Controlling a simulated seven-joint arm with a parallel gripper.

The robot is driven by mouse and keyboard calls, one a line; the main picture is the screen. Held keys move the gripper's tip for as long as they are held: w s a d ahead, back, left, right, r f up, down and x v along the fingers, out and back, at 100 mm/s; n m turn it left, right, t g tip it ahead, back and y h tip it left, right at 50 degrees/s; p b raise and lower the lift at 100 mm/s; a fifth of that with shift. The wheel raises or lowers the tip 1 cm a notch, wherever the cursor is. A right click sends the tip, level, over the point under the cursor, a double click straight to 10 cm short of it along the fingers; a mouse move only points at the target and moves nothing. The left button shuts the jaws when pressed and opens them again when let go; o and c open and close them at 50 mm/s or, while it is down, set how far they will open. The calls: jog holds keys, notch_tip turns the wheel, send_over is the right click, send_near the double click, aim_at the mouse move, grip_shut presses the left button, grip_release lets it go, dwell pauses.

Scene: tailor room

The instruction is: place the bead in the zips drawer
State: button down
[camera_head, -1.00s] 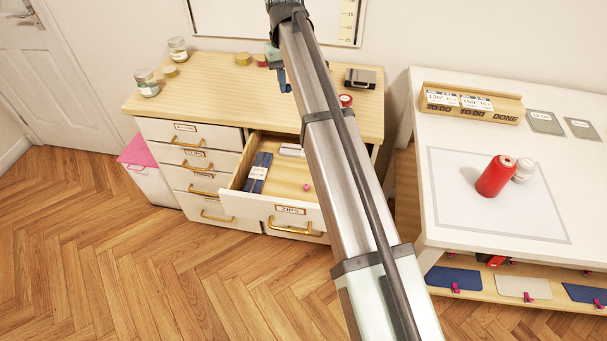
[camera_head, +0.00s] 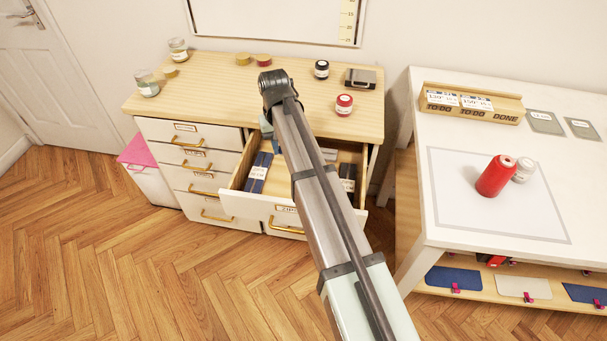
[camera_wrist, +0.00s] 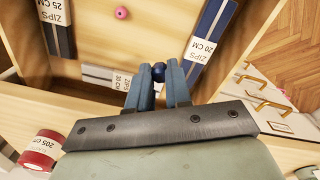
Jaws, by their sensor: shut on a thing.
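My gripper (camera_wrist: 158,85) is shut on a small dark blue bead (camera_wrist: 158,70), which shows between its blue fingertips in the wrist view. The zips drawer (camera_head: 243,204) is open, and my gripper is over it, near its back; the height above its floor is hard to tell. In the wrist view the drawer's wooden floor (camera_wrist: 150,30) shows a pink bead (camera_wrist: 121,12) lying loose. Zip packets lie at its sides: a 25 cm one (camera_wrist: 58,28), a 20 cm one (camera_wrist: 206,40) and a 30 cm one (camera_wrist: 100,74).
The cabinet top (camera_head: 215,85) carries jars, a red spool (camera_head: 344,104), a dark spool (camera_head: 321,69) and a small metal box (camera_head: 360,78). Closed drawers (camera_head: 195,160) are at left. A white table (camera_head: 420,215) with a red thread cone (camera_head: 495,176) stands at right.

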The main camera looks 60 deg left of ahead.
aim_at(283, 181)
notch_tip(283, 181, down, 13)
dwell(0.8)
jog(key=shift+f, duration=0.15)
jog(key=c, duration=1.1)
grip_release()
jog(key=shift+o, duration=0.2)
notch_tip(283, 181, up, 12)
jog(key=shift+s+r, duration=0.1)
jog(key=shift+r, duration=0.05)
